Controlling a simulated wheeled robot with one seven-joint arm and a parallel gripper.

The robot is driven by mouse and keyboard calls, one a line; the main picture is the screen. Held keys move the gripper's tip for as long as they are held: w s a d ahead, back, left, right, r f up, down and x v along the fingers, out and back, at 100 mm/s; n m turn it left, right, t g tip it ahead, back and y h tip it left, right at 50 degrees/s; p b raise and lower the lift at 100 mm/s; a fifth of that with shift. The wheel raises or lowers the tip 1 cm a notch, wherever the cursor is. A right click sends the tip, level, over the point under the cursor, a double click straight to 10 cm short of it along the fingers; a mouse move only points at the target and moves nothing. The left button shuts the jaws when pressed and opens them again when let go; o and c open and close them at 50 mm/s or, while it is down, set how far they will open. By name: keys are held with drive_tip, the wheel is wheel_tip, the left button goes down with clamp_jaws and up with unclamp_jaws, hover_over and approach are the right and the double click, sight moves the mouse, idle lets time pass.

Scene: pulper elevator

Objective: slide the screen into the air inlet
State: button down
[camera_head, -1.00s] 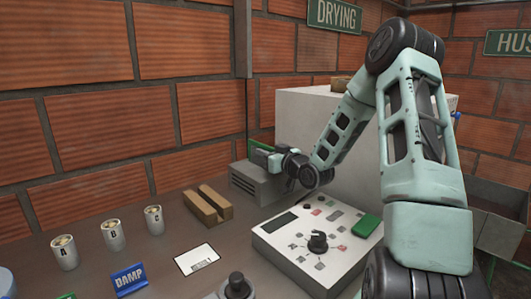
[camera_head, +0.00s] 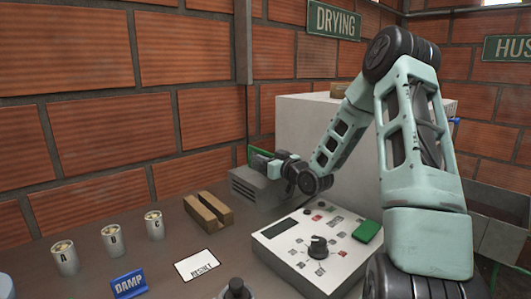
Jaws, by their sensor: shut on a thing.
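A green-edged screen (camera_head: 252,151) shows as a thin upright strip at the top of the grey air inlet box (camera_head: 250,187), by the white cabinet. My gripper (camera_head: 264,164) is just above and behind that box's top, shut on the screen. Most of the screen is hidden behind the gripper and the box. I cannot tell how far it sits in the inlet.
A white control panel (camera_head: 320,250) with a black knob stands in front of the inlet. A wooden slotted block (camera_head: 208,214), several cups (camera_head: 111,238), a blue DAMP sign (camera_head: 129,284) and a RESULT card (camera_head: 197,264) lie to the left. The white cabinet (camera_head: 300,125) stands behind my arm.

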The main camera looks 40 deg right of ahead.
drive_tip(key=shift+s+d+f+p, duration=0.15)
drive_tip(key=shift+f+p, duration=0.3)
drive_tip(key=shift+f, duration=0.5)
drive_tip(key=shift+r+p, duration=1.95)
drive_tip(key=shift+r, duration=0.6)
drive_tip(key=shift+f+b, duration=1.2)
